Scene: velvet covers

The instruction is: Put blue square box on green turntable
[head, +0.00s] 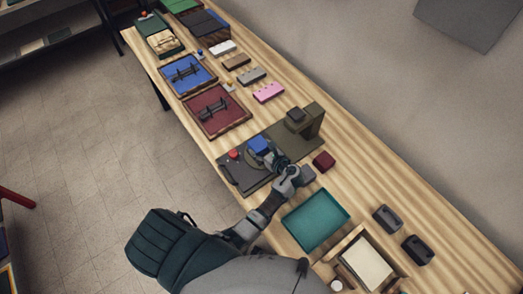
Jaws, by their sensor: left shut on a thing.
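The blue square box (257,144) is at the fingertips of my left gripper (268,157), over the dark machine base (240,172) in the middle of the table. My left gripper is shut on the blue box. The round greenish turntable on this base is mostly hidden by the gripper and the box, so I cannot tell whether the box touches it. My right gripper is not in view.
A red button (233,154) is on the base's left side, and an olive stand (312,120) rises behind. A dark red block (323,161) and a teal tray (316,220) lie nearby. Blue (188,75) and maroon (217,111) trays are farther up the wooden table (345,175).

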